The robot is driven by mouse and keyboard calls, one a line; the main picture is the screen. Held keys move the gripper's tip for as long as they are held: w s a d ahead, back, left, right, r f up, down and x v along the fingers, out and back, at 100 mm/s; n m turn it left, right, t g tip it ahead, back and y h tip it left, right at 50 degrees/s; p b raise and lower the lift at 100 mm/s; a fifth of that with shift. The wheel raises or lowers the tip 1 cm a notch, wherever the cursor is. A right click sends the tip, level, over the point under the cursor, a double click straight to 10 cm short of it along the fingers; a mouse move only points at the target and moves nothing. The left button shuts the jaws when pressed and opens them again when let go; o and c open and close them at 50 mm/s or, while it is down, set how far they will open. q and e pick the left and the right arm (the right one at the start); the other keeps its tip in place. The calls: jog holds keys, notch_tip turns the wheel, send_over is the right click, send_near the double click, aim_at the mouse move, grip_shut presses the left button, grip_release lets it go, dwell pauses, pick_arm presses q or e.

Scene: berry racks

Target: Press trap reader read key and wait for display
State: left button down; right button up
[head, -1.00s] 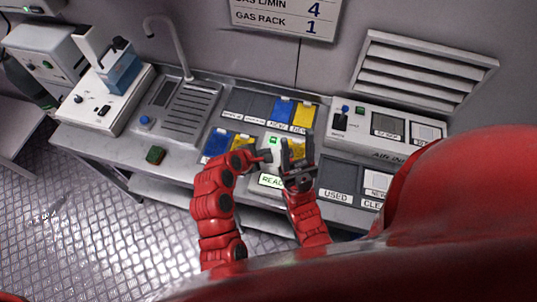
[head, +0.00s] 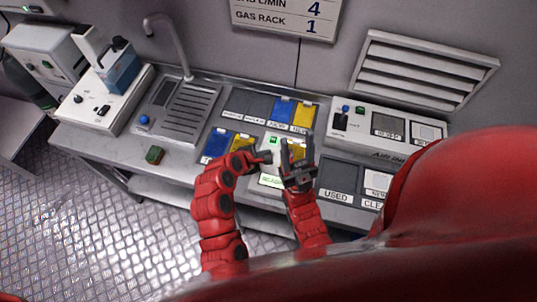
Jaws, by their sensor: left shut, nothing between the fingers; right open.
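The trap reader (head: 270,181) is a pale unit in the middle of the bench with a label at its front edge. A small green key or light (head: 273,140) shows on it; the picture is too small to read any display. My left gripper (head: 265,157) is shut and empty, its tip over the reader just below the green spot. I cannot tell whether it touches. My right gripper (head: 297,150) is open just right of it, over the reader's right side. A yellow piece (head: 297,153) shows between its fingers, and the gripper hides part of the reader.
Blue and yellow pieces (head: 283,110) lie in trays behind; another blue piece (head: 215,143) is left of the reader. A white device (head: 354,121) stands at the right, with a used tray (head: 340,178) before it.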

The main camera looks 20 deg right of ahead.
pick_arm(q)
jog(key=shift+r+p, duration=0.85)
jog(key=shift+r, duration=0.05)
jog(key=shift+r, duration=0.1)
notch_tip(320, 180, up, 5)
jog(key=p, duration=0.4)
dwell(0.6)
